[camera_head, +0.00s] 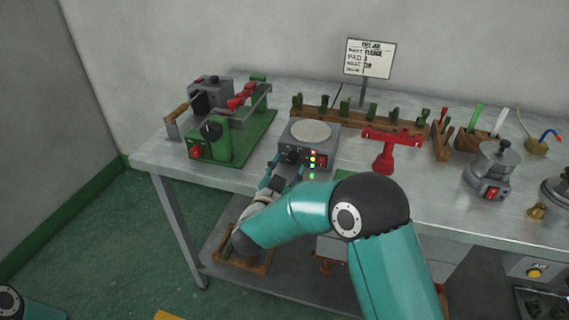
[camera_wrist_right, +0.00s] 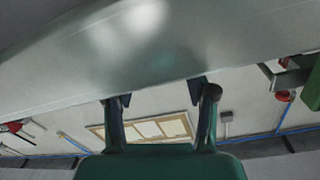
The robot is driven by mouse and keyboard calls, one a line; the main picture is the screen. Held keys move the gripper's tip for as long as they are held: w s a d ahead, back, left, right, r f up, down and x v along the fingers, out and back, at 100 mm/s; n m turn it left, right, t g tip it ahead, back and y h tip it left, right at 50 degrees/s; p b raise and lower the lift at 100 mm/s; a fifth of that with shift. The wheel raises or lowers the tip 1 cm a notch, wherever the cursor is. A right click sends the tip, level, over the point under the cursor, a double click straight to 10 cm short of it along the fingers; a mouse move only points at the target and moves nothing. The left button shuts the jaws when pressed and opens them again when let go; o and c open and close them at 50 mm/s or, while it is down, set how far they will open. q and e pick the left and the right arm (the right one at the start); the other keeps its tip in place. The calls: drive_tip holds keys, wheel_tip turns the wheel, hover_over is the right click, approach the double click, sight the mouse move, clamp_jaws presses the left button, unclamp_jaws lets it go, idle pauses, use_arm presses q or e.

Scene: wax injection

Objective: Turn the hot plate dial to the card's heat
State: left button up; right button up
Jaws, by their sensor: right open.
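The hot plate (camera_head: 319,158) is a grey box with a pale round top (camera_head: 310,131), near the front edge of the bench. Its dark dial (camera_head: 291,157) is on the front left, beside small coloured lights (camera_head: 312,160). The card (camera_head: 369,58) stands on a post behind; its print is too small to read surely. My right gripper (camera_head: 281,174) is in front of the dial, pointing at it; contact cannot be told. In the right wrist view its fingers (camera_wrist_right: 160,98) are apart with nothing between them. My left gripper is out of view.
A green machine (camera_head: 238,142) stands left of the hot plate, and a red stand (camera_head: 386,150) right of it. A wooden rack (camera_head: 340,118) with green pieces lies behind. A grey pot (camera_head: 493,165) is farther right. The bench's front edge is close below my right gripper.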

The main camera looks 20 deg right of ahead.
drive_tip(key=shift+w+d, duration=0.45)
drive_tip(key=shift+w, duration=0.1)
